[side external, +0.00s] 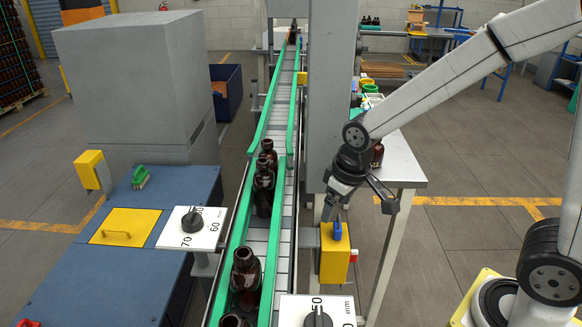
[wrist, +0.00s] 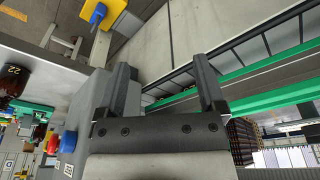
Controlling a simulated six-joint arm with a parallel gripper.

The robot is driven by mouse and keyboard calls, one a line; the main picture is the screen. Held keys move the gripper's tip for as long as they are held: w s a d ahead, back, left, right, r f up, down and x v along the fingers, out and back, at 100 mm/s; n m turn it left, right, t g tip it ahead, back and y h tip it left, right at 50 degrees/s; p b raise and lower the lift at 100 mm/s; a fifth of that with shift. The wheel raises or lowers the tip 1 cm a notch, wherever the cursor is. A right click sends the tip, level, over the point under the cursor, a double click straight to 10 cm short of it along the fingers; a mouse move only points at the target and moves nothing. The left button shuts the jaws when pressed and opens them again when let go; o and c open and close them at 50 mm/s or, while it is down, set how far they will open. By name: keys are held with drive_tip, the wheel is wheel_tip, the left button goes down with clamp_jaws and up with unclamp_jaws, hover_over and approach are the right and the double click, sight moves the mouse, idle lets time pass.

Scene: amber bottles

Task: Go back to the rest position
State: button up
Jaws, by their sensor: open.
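My gripper (side external: 357,203) is in the side external view, right of the conveyor and above a yellow box with a blue knob (side external: 337,228). Its two fingers are spread apart with nothing between them. In the wrist view the open fingers of my gripper (wrist: 163,85) frame the conveyor's side. Amber bottles (side external: 263,190) stand upright in a line on the conveyor (side external: 257,235) between green guide rails, apart from my gripper. Another amber bottle (side external: 377,154) is on the table behind my wrist, partly hidden by my arm.
A grey pillar (side external: 333,90) stands between the conveyor and the table (side external: 405,165). Dial plates (side external: 193,228) sit along the conveyor, one at the front (side external: 316,312). A blue bench with a yellow plate (side external: 126,226) is at left. Floor right of the table is open.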

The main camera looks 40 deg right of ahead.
drive_tip(key=s+d+f+m, duration=0.1)
drive_tip(key=s+d+f, duration=0.2)
drive_tip(key=s, duration=0.3)
drive_tip(key=shift+s+f, duration=0.25)
drive_tip(key=shift+s, duration=0.15)
drive_tip(key=shift+d, duration=0.1)
idle(0.5)
